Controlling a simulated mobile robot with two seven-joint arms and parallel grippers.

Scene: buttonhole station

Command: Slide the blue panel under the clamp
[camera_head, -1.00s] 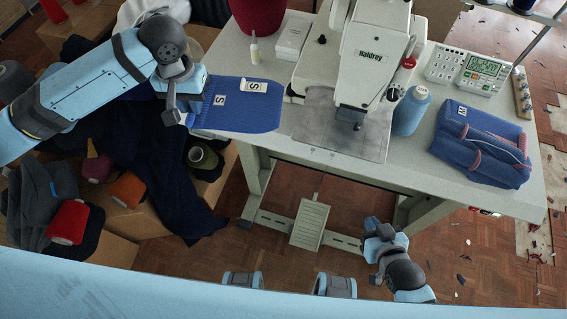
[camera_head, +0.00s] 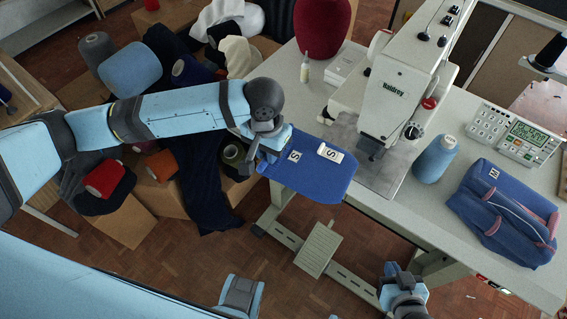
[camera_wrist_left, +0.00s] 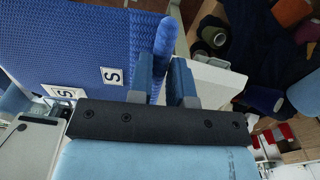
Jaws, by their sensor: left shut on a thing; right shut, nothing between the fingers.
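The blue panel (camera_head: 318,178) lies at the left front of the sewing table, partly past its front edge. It bears a white S label (camera_head: 295,156), and a second white S piece (camera_head: 330,153) lies by its far edge. My left gripper (camera_head: 262,152) is shut on the panel's left edge; in the left wrist view the panel's thick blue edge (camera_wrist_left: 164,42) sits between the fingers. The clamp area (camera_head: 372,149) is under the sewing machine head (camera_head: 398,85), to the right of the panel and apart from it. My right gripper (camera_head: 391,270) is shut and empty, low in front of the table.
A blue thread cone (camera_head: 435,159) and a blue bag (camera_head: 505,210) stand right of the machine. A red cushion-like object (camera_head: 322,27) and a small bottle (camera_head: 305,69) are behind the panel. Boxes with dark cloth and spools (camera_head: 105,178) lie left of the table.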

